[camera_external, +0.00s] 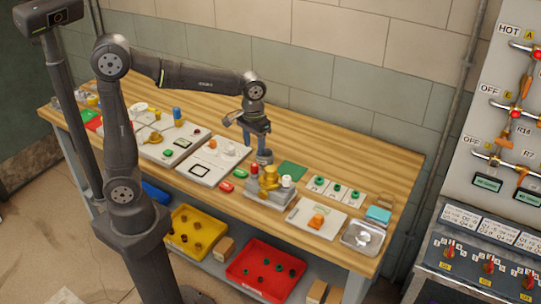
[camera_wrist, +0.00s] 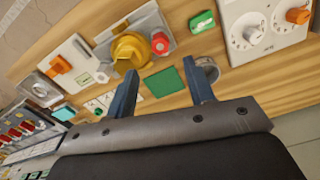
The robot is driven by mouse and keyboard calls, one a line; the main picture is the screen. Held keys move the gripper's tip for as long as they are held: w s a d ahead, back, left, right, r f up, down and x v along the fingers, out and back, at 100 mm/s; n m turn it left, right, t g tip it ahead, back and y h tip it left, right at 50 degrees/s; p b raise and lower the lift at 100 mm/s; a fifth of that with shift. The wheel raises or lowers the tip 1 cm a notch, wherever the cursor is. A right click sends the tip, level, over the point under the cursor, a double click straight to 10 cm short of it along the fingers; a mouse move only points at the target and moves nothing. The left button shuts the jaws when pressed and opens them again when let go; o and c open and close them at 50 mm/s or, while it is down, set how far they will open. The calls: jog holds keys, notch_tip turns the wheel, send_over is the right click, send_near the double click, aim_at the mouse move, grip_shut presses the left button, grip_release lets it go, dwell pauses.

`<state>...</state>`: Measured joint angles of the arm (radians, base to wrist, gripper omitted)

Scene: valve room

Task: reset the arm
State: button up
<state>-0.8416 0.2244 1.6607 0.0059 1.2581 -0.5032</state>
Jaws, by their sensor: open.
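My gripper (camera_external: 240,128) is above the middle of the workbench (camera_external: 345,150), fingers apart. In the wrist view its two blue-grey fingers (camera_wrist: 160,68) are spread with nothing held between them. Below and ahead of them are a yellow valve (camera_wrist: 130,48), a red knob (camera_wrist: 160,43) and a flat green square (camera_wrist: 163,83). A grey ring-like part (camera_wrist: 208,68) is partly hidden behind the right finger. My arm is bent, its forearm reaching right over the bench.
White plates with dials (camera_external: 213,160) stand left of the yellow valve. A plate with an orange knob (camera_external: 317,221) and a metal tray (camera_external: 363,238) are to the right. Yellow (camera_external: 182,246) and red bins (camera_external: 243,272) sit below. A valve panel (camera_external: 488,180) stands at far right.

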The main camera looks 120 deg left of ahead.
send_near(255, 165)
notch_tip(255, 165, down, 10)
jog(key=shift+s+r, duration=0.1)
jog(key=shift+r+m, duration=0.2)
jog(key=shift+m, duration=0.7)
jog(key=m, duration=1)
jog(key=shift+m, duration=2.3)
jog(key=shift+o, duration=0.4)
